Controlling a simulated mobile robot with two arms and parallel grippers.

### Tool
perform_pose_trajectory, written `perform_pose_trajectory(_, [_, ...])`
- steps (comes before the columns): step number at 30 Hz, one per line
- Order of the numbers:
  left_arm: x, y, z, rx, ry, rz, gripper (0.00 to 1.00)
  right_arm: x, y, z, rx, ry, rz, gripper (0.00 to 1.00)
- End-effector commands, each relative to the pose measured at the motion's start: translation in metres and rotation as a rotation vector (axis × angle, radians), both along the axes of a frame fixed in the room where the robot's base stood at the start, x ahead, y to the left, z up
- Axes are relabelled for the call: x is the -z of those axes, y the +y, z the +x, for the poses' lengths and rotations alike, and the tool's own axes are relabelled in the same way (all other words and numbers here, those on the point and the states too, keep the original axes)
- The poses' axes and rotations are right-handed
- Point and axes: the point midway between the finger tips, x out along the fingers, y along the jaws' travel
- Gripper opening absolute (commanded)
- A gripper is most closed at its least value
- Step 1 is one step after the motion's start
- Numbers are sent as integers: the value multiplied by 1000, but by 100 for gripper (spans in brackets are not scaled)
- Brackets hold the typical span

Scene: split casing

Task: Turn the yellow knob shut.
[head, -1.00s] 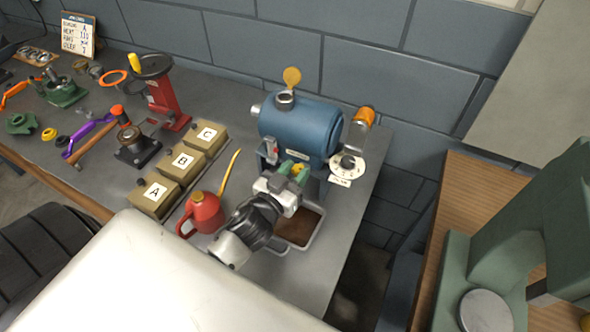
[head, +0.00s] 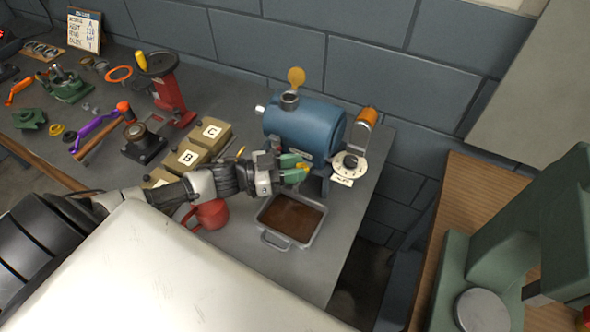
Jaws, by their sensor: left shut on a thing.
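The yellow knob (head: 303,168) sits low on the front of the blue tank (head: 303,128). My left gripper (head: 297,168) reaches in from the left, and its green fingers are shut on the knob. The fingers hide much of the knob, so its exact angle is hard to tell. A grey tray (head: 264,233) with brown liquid in it stands below the knob. My right gripper is not in view.
Lettered tan boxes (head: 186,158) are left of the tank. A white dial (head: 349,166) is close to the right of the gripper. The bench's right edge lies beyond the tray.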

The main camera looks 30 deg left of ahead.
Motion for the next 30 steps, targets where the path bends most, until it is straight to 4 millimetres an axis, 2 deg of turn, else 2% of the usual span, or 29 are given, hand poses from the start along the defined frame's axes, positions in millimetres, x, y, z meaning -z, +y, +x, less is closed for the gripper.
perform_pose_trajectory(9, [-1, 1, 2, 98, -3, 0, 9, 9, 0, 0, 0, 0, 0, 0])
perform_pose_trajectory(23, [-1, 1, 2, 111, -3, -2, 9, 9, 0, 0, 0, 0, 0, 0])
perform_pose_trajectory(24, [-1, 1, 2, 111, -3, -2, 35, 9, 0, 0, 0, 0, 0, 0])
perform_pose_trajectory(29, [-1, 1, 2, 111, -2, -1, 59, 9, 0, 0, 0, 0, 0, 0])
perform_pose_trajectory(30, [-1, 1, 2, 111, -2, -1, 59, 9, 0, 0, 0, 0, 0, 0])
